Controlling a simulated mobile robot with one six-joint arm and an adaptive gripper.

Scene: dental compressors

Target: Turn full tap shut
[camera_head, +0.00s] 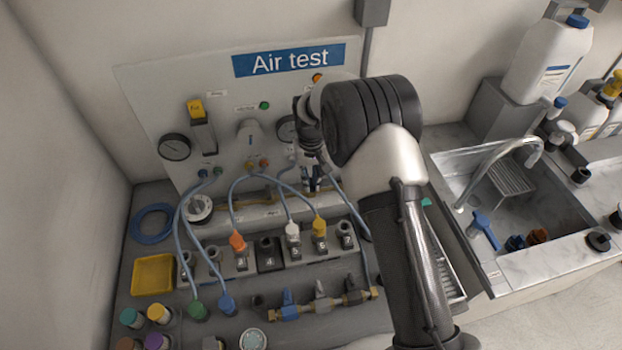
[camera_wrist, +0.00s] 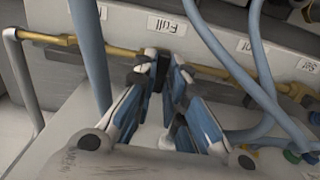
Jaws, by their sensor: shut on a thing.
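The brass pipe (camera_wrist: 215,72) runs across the wrist view along the front of a grey ledge. A white label that appears to read "Full" (camera_wrist: 166,25) is on the ledge just above my gripper. My gripper (camera_wrist: 163,68) has its blue-padded fingers closed in at the pipe below that label, shut on the full tap. The tap's handle is mostly hidden between the fingertips, so its angle is hard to tell. In the head view, my gripper (camera_head: 314,168) is at the lower right of the Air test panel (camera_head: 228,110), and my arm hides much of that spot.
Blue hoses (camera_wrist: 240,70) cross close to the right of my gripper, and another hose (camera_wrist: 90,55) hangs to its left. Numbered sockets (camera_head: 268,254) and a valve row (camera_head: 318,304) lie below. A sink (camera_head: 520,205) is at the right.

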